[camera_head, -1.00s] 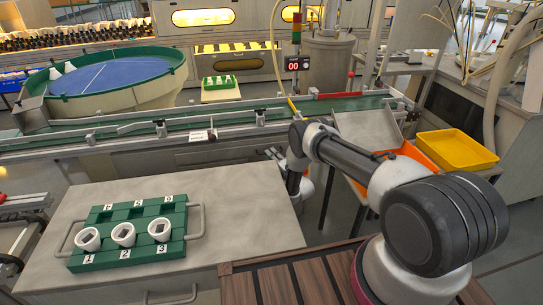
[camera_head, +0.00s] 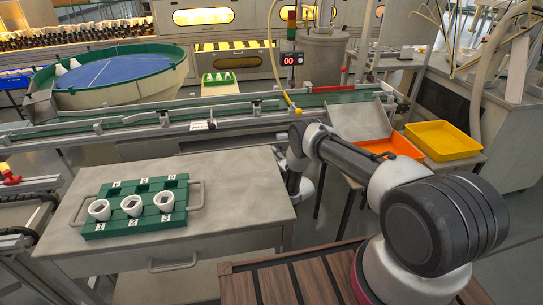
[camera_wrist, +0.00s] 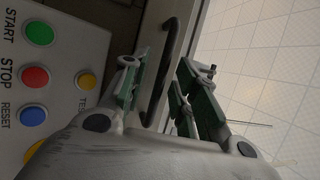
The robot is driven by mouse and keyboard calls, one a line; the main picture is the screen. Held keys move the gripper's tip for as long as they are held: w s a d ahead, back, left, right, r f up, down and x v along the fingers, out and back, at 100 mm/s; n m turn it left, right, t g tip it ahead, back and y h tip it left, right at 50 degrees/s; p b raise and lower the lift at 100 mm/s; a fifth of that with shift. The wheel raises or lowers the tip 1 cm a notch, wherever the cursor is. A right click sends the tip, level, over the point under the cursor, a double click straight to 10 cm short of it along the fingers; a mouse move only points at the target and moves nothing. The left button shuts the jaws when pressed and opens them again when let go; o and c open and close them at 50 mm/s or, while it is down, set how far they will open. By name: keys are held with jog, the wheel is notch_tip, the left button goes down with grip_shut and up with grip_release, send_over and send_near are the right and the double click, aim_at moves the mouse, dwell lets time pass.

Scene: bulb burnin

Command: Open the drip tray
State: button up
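In the wrist view, my gripper (camera_wrist: 165,64) is open, with green pads on its two fingers. A dark bar handle (camera_wrist: 174,42) lies in the gap between the fingers, and I see no clear contact with either pad. The handle sits by a grey-brown front (camera_wrist: 155,32); this looks like the drip tray's front, but its label and edges are not visible. In the head view, my arm reaches to the front of the conveyor (camera_head: 130,124), and its own links mostly hide my gripper and the handle.
A panel with START, STOP, RESET and TEST buttons (camera_wrist: 38,76) is close beside my gripper. Tiled floor (camera_wrist: 265,65) is open on the other side. A grey table (camera_head: 245,205) holds a green numbered rack (camera_head: 150,226) with white parts. Orange (camera_head: 400,146) and yellow (camera_head: 445,140) bins stand right.

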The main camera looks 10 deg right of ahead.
jog(key=v, duration=1.2)
